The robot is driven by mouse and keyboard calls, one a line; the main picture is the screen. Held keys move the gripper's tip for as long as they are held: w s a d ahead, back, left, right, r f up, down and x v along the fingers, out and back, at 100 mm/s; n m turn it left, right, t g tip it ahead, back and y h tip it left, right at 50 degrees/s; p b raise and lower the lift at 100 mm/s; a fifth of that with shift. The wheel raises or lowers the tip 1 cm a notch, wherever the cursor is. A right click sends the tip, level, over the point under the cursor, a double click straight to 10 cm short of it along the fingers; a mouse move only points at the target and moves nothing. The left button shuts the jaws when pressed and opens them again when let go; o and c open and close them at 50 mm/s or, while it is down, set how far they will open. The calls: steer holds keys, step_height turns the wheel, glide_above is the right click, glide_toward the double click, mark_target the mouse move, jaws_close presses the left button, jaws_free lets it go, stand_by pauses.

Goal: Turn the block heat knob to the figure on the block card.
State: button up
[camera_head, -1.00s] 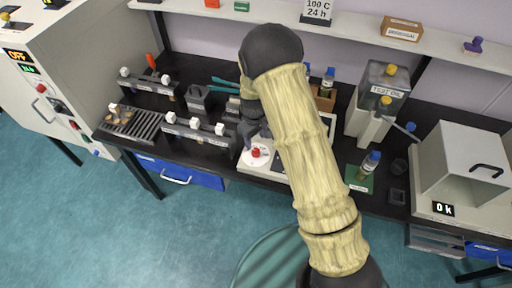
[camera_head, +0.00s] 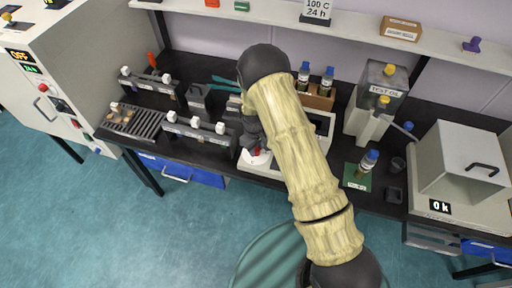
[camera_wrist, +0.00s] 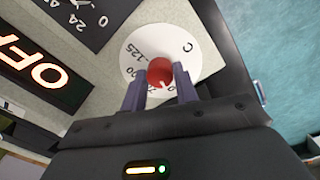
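The red block heat knob (camera_wrist: 160,72) sits on a white round dial (camera_wrist: 205,52) in the wrist view. The dial shows figures including 125 and a letter C; others are partly hidden. My gripper (camera_wrist: 160,84) has its two fingers apart, one on each side of the knob, with no clear contact. In the head view my gripper (camera_head: 254,142) is over the knob and dial (camera_head: 246,161), and my arm covers part of that unit. A card (camera_head: 317,10) on the shelf reads 100 C 24 h; I cannot tell if it is the block card.
An OFF display (camera_wrist: 42,62) and a dark panel with white figures (camera_wrist: 88,18) lie beside the dial. Left are clamp fixtures (camera_head: 195,128) and a slotted rack (camera_head: 132,121). Right are vials (camera_head: 327,80), a test oil container (camera_head: 380,85) and a white box (camera_head: 460,170).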

steer(key=c, duration=0.3)
steer(key=shift+m, duration=0.4)
steer(key=m+b, duration=0.2)
steer(key=m, duration=0.1)
steer(key=shift+m, duration=0.3)
steer(key=m+b, duration=0.1)
steer(key=m, duration=0.4)
steer(key=shift+w+a+m, duration=0.1)
steer(key=shift+m, duration=0.2)
steer(key=m, duration=0.5)
steer(key=shift+b, duration=0.3)
steer(key=shift+m+g, duration=0.3)
steer(key=shift+m, duration=2.1)
steer(key=shift+w, duration=0.1)
